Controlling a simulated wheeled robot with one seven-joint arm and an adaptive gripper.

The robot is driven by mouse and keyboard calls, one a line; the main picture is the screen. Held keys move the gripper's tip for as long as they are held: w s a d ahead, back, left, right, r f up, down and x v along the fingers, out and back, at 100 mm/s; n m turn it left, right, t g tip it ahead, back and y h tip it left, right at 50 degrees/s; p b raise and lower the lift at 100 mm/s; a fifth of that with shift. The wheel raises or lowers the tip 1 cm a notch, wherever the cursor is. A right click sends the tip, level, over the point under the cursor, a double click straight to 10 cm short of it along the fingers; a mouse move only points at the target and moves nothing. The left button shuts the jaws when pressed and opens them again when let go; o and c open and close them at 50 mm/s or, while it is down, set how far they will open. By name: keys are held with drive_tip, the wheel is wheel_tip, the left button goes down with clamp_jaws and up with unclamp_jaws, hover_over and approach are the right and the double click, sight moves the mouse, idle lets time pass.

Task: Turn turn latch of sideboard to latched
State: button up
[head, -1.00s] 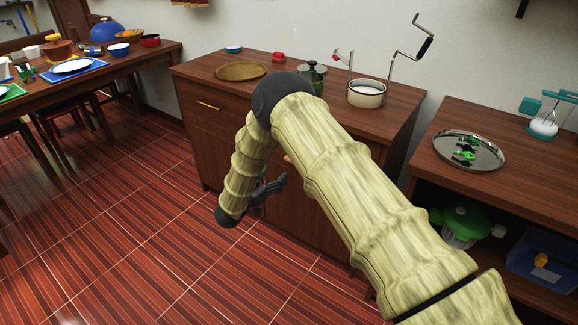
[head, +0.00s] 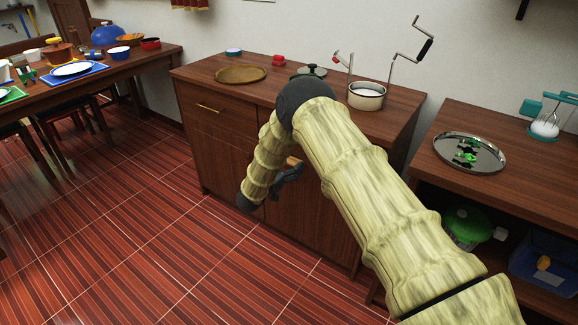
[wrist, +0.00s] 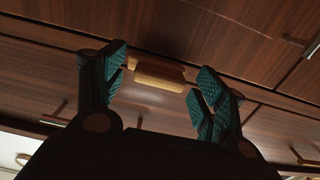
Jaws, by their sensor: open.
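The sideboard (head: 222,148) is dark brown wood, with a drawer and doors on its front. Its turn latch (wrist: 157,75) is a small tan wooden block in the wrist view, lying lengthwise across the picture. In the head view the latch (head: 293,161) shows only partly beside my arm. My gripper (wrist: 160,90) is open, with teal-padded fingers to the left and right of the latch. The latch appears slightly beyond the fingertips, with no contact visible. In the head view my gripper (head: 288,176) is at the sideboard front, partly hidden by my arm.
On the sideboard top are a round wooden tray (head: 240,74), a pot (head: 366,96) and a crank-handled tool. A lower shelf unit (head: 520,180) with a silver tray (head: 440,147) stands at right. The tiled floor (head: 130,230) before the sideboard is clear.

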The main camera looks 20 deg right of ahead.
drive_tip(key=shift+c, duration=0.2)
drive_tip(key=c, duration=1)
drive_tip(key=shift+w+a+f+m+b, duration=0.3)
drive_tip(key=shift+m+b, duration=0.4)
drive_tip(key=shift+m, duration=2.3)
drive_tip(key=shift+w+a+f+m+b, duration=0.15)
drive_tip(key=shift+w+f+m+b, duration=0.4)
drive_tip(key=shift+m, duration=2.45)
drive_tip(key=shift+w+a+f+m+b, duration=0.2)
drive_tip(key=shift+m+b, duration=0.65)
drive_tip(key=shift+m, duration=2.15)
